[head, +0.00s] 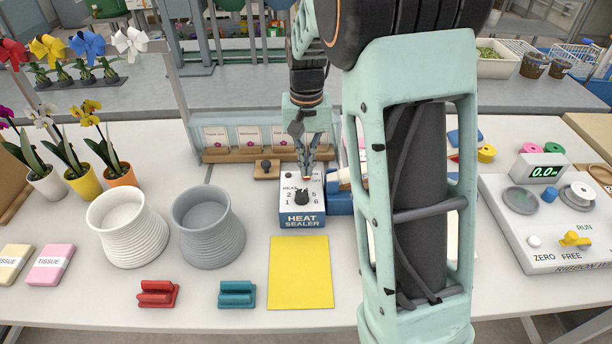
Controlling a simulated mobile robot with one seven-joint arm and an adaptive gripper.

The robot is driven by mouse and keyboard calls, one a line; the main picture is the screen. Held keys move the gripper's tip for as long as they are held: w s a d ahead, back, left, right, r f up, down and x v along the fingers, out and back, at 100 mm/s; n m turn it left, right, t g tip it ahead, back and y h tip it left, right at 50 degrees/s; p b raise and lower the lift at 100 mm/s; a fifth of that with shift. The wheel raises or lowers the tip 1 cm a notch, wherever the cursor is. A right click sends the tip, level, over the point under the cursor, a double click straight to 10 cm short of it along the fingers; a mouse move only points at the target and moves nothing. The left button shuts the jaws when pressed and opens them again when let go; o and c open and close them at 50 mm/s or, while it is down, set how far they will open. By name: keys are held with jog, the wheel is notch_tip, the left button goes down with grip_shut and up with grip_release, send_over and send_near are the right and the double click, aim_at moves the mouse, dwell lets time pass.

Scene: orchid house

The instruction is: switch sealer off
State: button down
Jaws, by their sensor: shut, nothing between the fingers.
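The heat sealer (303,219) is a box with a blue front labelled HEAT SEALER, standing at the middle of the white table. Its light top panel carries a black dial knob (302,197) with numbers around it. A small red spot (307,179) shows behind the knob, right at the fingertips. My gripper (307,172) is shut and empty, pointing down over the back part of the panel. I cannot tell whether the fingertips touch the panel. My arm hides the area right of the sealer.
A yellow sheet (300,272) lies in front of the sealer. A grey ribbed pot (207,228) and a white ribbed pot (127,227) stand to the left. Red (157,293) and teal (236,293) blocks lie near the front. A ribbon winder (556,230) stands at the right.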

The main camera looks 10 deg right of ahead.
jog(key=shift+f+b, duration=0.45)
jog(key=shift+f, duration=0.3)
jog(key=shift+r, duration=0.15)
notch_tip(320, 180, up, 7)
jog(key=p, duration=0.5)
jog(key=shift+p, duration=0.4)
jog(key=shift+d, duration=0.1)
